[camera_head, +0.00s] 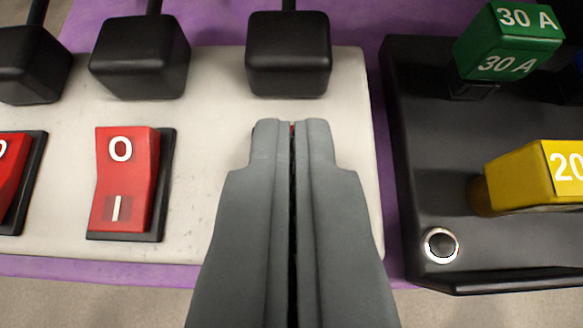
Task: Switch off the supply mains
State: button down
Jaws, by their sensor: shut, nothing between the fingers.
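My gripper (292,130) is shut and empty, pointing up the picture over the right part of a pale panel (208,75). A red rocker switch (123,178) marked O at its upper end and I at its lower end sits on the panel, left of my gripper. Another red rocker switch (11,175) is cut off at the left edge. A sliver of red shows at my fingertips; my gripper hides most of what lies there. I cannot tell which switch is the supply mains, and no label naming it is in view.
Black blocks on stems stand along the panel's far side: one on the left (30,62), one in the middle (140,55), one ahead of my fingertips (289,55). At right, a black unit (425,150) carries a green 30 A block (508,42), a yellow block (535,178) and a round button (440,245).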

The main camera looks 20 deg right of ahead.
dwell(0.4)
jog(key=shift+w+d+f+g, duration=0.1)
jog(key=shift+f+g, duration=0.1)
jog(key=shift+g, duration=0.1)
jog(key=shift+w, duration=0.1)
jog(key=shift+w+d+r, duration=0.15)
jog(key=shift+w+r, duration=0.15)
jog(key=shift+w, duration=0.3)
jog(key=shift+r, duration=0.1)
jog(key=shift+w+r, duration=0.15)
jog(key=shift+r, duration=0.1)
jog(key=r, duration=0.4)
jog(key=shift+w+d, duration=0.1)
jog(key=shift+w, duration=0.1)
jog(key=s+a+r, duration=0.1)
jog(key=s+r, duration=0.4)
jog(key=r, duration=0.2)
jog(key=shift+a+r, duration=0.2)
jog(key=shift+r, duration=0.1)
